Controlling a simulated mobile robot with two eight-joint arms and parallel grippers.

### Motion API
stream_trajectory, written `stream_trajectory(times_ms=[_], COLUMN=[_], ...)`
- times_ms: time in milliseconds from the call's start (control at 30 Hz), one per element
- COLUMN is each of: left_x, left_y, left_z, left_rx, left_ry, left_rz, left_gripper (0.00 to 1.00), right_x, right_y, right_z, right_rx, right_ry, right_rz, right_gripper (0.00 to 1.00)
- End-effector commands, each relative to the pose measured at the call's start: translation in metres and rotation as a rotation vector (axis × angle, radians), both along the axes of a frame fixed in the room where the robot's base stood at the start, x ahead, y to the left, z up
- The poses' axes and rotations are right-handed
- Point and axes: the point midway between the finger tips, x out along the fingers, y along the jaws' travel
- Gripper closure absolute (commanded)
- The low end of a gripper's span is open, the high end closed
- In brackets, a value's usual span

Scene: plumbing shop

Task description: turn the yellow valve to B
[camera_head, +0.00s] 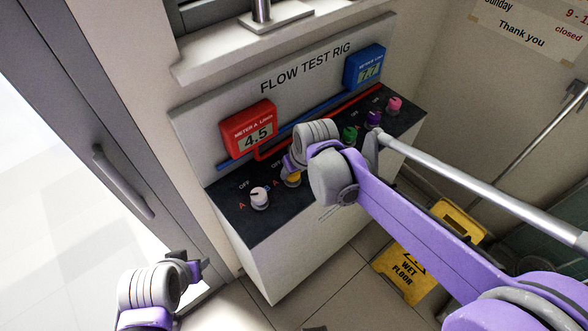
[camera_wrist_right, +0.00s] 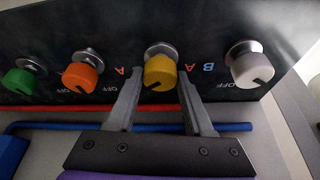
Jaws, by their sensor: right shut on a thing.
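In the head view the yellow valve (camera_head: 293,181) shows only partly beside my right gripper, whose fingertips are hidden there. My left gripper (camera_head: 190,268) is at lower left, away from the rig; its jaw gap is unclear.
A white knob (camera_head: 259,198) sits left of the yellow valve in the head view; green (camera_head: 349,134), purple (camera_head: 373,119) and pink (camera_head: 394,104) knobs lie right. A red meter (camera_head: 248,129) and blue meter (camera_head: 365,67) stand behind. A yellow floor sign (camera_head: 403,275) stands at right.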

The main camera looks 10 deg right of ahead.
Motion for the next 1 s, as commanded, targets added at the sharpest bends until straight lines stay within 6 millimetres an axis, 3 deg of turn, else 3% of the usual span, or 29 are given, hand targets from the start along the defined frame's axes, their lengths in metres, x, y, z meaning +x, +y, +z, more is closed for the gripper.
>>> stream_trajectory(times_ms=[733,767,900,1000], left_x=[-0.0003,-0.0004,-0.0004,-0.0003], left_y=[0.0000,0.0000,0.0000,0.0000], left_z=[-0.0011,-0.0011,-0.0011,-0.0011], left_rx=[0.000,0.000,0.000,0.000], left_ry=[0.001,0.001,0.001,0.001], left_rz=[0.000,0.000,0.000,0.000], left_gripper=[0.50,0.50,0.50,0.50], right_x=[-0.0004,-0.0004,-0.0004,-0.0003], right_y=[0.0004,0.0004,0.0004,0.0004], right_z=[-0.0001,-0.0001,-0.0002,-0.0002], right_rx=[0.001,0.001,0.000,0.000], right_ry=[0.001,0.001,0.001,0.001], right_rz=[-0.088,-0.088,-0.087,-0.087], right_gripper=[1.00,0.43,0.18,0.18])
